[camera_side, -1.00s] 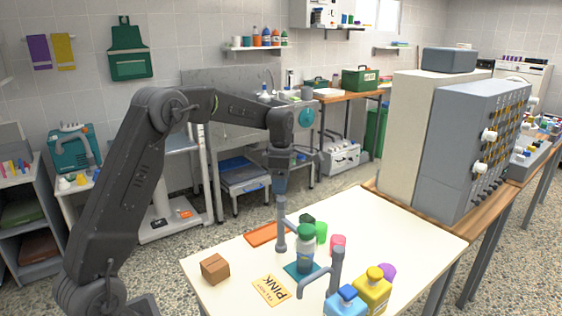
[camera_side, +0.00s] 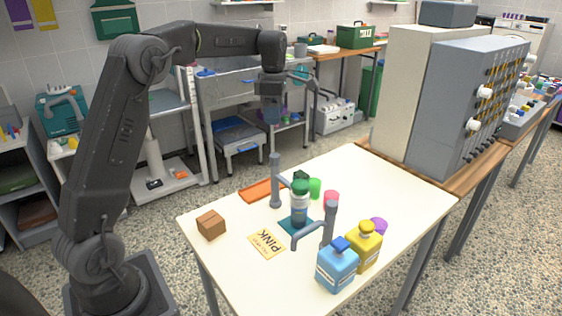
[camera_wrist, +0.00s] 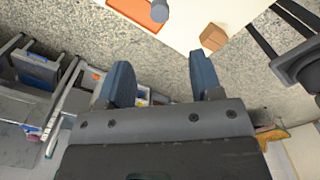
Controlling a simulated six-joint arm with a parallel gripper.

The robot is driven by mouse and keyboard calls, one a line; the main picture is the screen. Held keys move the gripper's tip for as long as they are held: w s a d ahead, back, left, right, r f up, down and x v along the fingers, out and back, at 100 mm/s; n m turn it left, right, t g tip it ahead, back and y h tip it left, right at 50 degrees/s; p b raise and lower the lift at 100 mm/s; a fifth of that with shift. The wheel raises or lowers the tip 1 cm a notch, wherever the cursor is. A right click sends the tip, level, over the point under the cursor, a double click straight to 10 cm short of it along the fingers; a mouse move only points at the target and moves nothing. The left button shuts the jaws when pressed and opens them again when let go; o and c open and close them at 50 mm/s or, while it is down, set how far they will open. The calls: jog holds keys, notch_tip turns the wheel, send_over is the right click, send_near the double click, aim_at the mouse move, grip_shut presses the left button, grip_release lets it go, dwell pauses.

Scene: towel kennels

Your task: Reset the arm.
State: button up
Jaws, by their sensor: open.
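My gripper (camera_side: 271,112) hangs in the air above and behind the far left edge of the cream table, with its fingers pointing down. In the wrist view my gripper (camera_wrist: 163,82) shows two blue fingers spread apart with nothing between them. The cream table (camera_side: 350,180) holds a brown box (camera_side: 211,225), an orange tray (camera_side: 262,190), a yellow PINK card (camera_side: 267,242) and a bottle with a green cap (camera_side: 300,203) on a teal mat. The brown box also shows in the wrist view (camera_wrist: 213,38).
A blue bottle (camera_side: 337,266), a yellow bottle (camera_side: 364,247), and green, pink and purple items stand there too. A grey panel cabinet (camera_side: 465,110) stands at the right. A metal sink bench is behind my arm.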

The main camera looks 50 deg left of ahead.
jog(key=s+d+r+m+t, duration=0.3)
jog(key=s+d+r+m, duration=0.3)
jog(key=s+d+m, duration=0.65)
jog(key=s+d+f+m+t, duration=0.1)
jog(key=s+d+f+m, duration=0.2)
jog(key=s+m, duration=0.4)
jog(key=s+d+f+m+t, duration=0.1)
jog(key=s+d+f+m, duration=0.1)
jog(key=s+m, duration=0.5)
jog(key=shift+s+d+f+t, duration=0.3)
jog(key=shift+s+d+f, duration=0.1)
jog(key=shift+s+d, duration=0.45)
